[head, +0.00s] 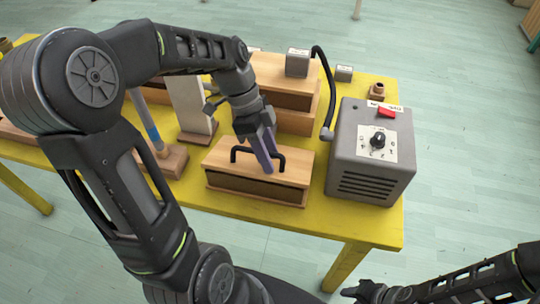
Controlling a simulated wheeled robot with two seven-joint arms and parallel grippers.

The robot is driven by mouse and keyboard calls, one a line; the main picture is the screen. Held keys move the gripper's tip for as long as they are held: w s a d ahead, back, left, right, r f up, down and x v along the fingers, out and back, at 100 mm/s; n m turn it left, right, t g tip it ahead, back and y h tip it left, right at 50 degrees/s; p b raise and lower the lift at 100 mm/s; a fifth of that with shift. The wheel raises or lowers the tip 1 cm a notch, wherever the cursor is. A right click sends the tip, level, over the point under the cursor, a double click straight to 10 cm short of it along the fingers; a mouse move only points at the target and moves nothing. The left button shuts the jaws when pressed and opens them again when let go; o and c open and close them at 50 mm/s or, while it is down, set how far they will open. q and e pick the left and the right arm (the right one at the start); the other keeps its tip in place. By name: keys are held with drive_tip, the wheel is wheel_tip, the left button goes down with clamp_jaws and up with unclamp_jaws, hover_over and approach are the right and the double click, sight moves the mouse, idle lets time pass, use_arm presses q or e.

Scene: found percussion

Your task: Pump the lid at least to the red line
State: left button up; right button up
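A low wooden box with a pale wooden lid (225,158) sits near the front edge of the yellow table. A black arched handle (240,149) stands on the lid. My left gripper (266,158) points down at the handle, its purple fingers at the middle of the bar. One finger is on the near side of the bar. Whether they clamp it is unclear. The box's front shows a dark band under the lid. No red line is visible on it. My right gripper (368,292) is low at the bottom edge, dark and apart from the table.
A grey machine (371,150) with a knob and red switch stands close to the right of the box. A larger wooden box (270,72) is behind. A black hose (328,85) hangs between them. Wooden stands (172,162) crowd the left of the yellow table (350,228).

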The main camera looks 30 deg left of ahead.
use_arm(q)
drive_tip(key=v, duration=0.7)
idle(1.2)
